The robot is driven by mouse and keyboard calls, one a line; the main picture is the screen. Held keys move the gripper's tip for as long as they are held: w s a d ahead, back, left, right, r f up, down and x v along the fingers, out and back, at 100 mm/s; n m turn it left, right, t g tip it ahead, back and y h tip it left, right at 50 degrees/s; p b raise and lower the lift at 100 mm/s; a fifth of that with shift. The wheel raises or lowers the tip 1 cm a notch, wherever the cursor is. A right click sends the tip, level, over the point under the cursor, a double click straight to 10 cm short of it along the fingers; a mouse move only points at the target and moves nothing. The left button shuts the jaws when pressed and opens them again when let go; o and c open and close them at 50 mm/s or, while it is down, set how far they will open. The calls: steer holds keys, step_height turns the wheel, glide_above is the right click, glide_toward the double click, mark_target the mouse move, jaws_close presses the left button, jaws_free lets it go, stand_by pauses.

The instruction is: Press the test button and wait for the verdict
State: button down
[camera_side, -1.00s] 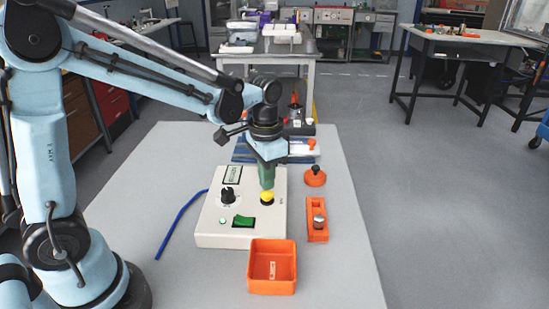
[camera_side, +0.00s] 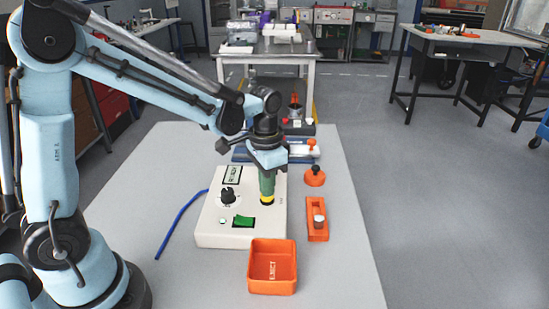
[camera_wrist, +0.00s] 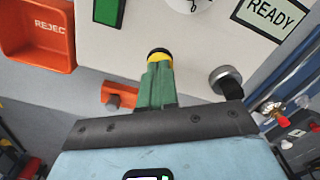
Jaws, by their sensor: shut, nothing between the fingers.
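The white test box (camera_side: 213,233) lies on the grey table. Its yellow button (camera_side: 267,203) shows as a rim under my gripper (camera_side: 267,194). In the wrist view, my green gripper fingers (camera_wrist: 157,66) are shut and empty, with their tips over the button (camera_wrist: 158,51); the tips hide the button's top. They look to be touching it, but I cannot tell whether it is pressed down. The display (camera_wrist: 270,14) reads READY in the wrist view.
An orange reject bin (camera_side: 272,285) stands in front of the box. An orange holder (camera_side: 318,232) with a metal cylinder and a round orange piece (camera_side: 314,177) lie to the right. A blue cable (camera_side: 178,228) runs along the left.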

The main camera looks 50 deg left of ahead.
stand_by(0.3)
steer(key=shift+r, duration=2.5)
steer(key=shift+s+r, duration=0.1)
steer(key=shift+s+r, duration=0.2)
steer(key=shift+s, duration=0.05)
steer(key=s+r+n+t, duration=0.2)
steer(key=s+n+t, duration=0.1)
steer(key=s+t, duration=0.4)
steer(key=shift+s+a, duration=0.35)
steer(key=shift+s, duration=0.1)
steer(key=c, duration=1.8)
jaws_free()
